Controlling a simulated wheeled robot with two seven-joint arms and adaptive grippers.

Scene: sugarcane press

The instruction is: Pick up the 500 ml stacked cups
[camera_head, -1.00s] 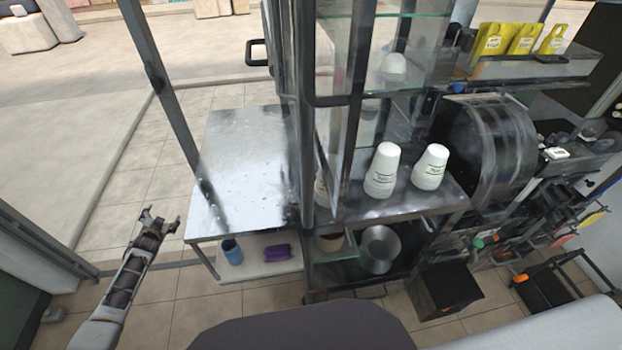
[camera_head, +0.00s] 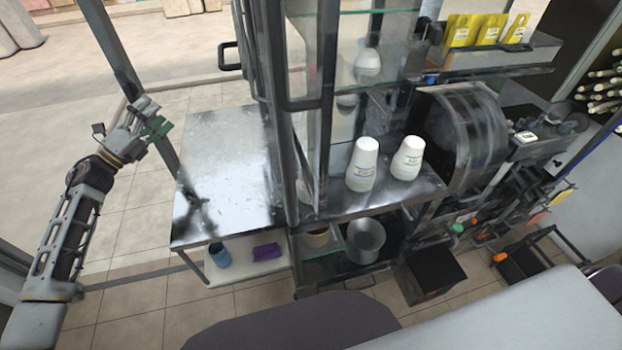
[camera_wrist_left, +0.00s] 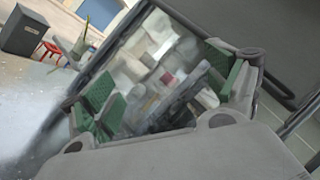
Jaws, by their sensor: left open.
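Two stacks of white cups stand on the metal shelf in the head view, the left stack (camera_head: 362,165) and the right stack (camera_head: 407,159). Both look upside down and stand close together; I cannot read their labels. Another white cup stack (camera_head: 367,66) shows higher up behind glass. My left gripper (camera_head: 153,122) is open and empty, raised at the left, well away from the cups. Its green finger pads (camera_wrist_left: 165,95) are spread wide in the left wrist view, with no cups between them. My right gripper is not in view.
A bare metal table (camera_head: 225,165) lies between my left gripper and the cups. A dark upright frame (camera_head: 272,110) with glass stands left of the cups. A black drum-shaped machine (camera_head: 462,135) is to their right. A metal pot (camera_head: 365,238) sits below.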

